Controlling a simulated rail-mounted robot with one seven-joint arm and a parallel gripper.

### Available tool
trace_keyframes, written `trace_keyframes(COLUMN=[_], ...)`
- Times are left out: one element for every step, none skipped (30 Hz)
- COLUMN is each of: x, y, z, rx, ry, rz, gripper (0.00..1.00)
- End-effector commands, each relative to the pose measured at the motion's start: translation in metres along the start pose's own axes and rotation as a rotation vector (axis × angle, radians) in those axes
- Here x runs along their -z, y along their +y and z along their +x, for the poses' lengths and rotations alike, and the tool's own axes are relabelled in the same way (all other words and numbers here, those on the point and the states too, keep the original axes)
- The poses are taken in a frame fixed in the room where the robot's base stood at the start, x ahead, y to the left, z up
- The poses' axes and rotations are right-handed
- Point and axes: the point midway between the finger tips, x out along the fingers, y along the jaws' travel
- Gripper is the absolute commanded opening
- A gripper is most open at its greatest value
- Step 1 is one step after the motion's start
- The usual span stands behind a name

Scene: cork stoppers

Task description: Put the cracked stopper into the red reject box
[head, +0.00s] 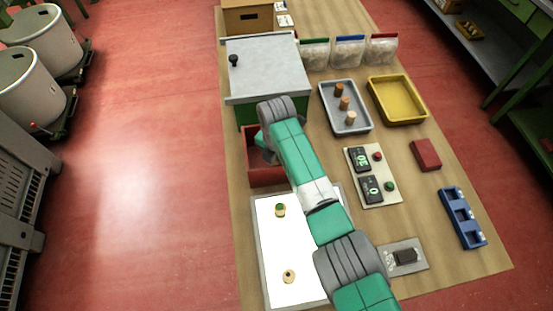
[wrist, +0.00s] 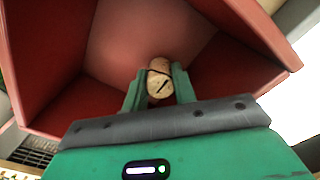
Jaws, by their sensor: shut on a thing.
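The cracked stopper (wrist: 160,78) is a pale cork with a dark slit across its end, seen in the wrist view. My gripper (wrist: 158,88) is shut on it, one green finger on each side. The red reject box (wrist: 105,35) surrounds the stopper in that view, its open inside and slanting walls beyond the fingers. Whether the stopper touches the box floor I cannot tell. In the head view the red box (head: 260,173) is left of my arm, which partly covers it. The gripper's fingers and the held stopper are hidden there.
A white lit panel (head: 301,290) carries two stoppers, one green-marked (head: 280,210) and one with a dark spot (head: 289,276). A grey tray (head: 356,127) holds three corks. A yellow tray (head: 410,118) is empty. A grey-topped cabinet (head: 270,70) stands behind the red box.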

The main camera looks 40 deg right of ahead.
Motion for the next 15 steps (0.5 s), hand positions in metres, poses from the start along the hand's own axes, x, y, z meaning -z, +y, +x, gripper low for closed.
trace_keyframes(x=[0.0,0.0,0.0,0.0,0.0,0.0,0.0,0.0,0.0,0.0,0.0,0.0,0.0,0.0,0.0], y=[0.0,0.0,0.0,0.0,0.0,0.0,0.0,0.0,0.0,0.0,0.0,0.0,0.0,0.0,0.0], z=[0.0,0.0,0.0,0.0,0.0,0.0,0.0,0.0,0.0,0.0,-0.001,-0.003,-0.005,-0.01,-0.018], rx=[0.0,0.0,0.0,0.0,0.0,0.0,0.0,0.0,0.0,0.0,0.0,0.0,0.0,0.0,-0.001], ry=[0.0,0.0,0.0,0.0,0.0,0.0,0.0,0.0,0.0,0.0,0.0,0.0,0.0,0.0,0.0], rz=[0.0,0.0,0.0,0.0,0.0,0.0,0.0,0.0,0.0,0.0,0.0,0.0,0.0,0.0,0.0], gripper=[0.06,0.06,0.34,0.36,0.36,0.36,0.36,0.36,0.36,0.36,0.36,0.36,0.36,0.36,0.36])
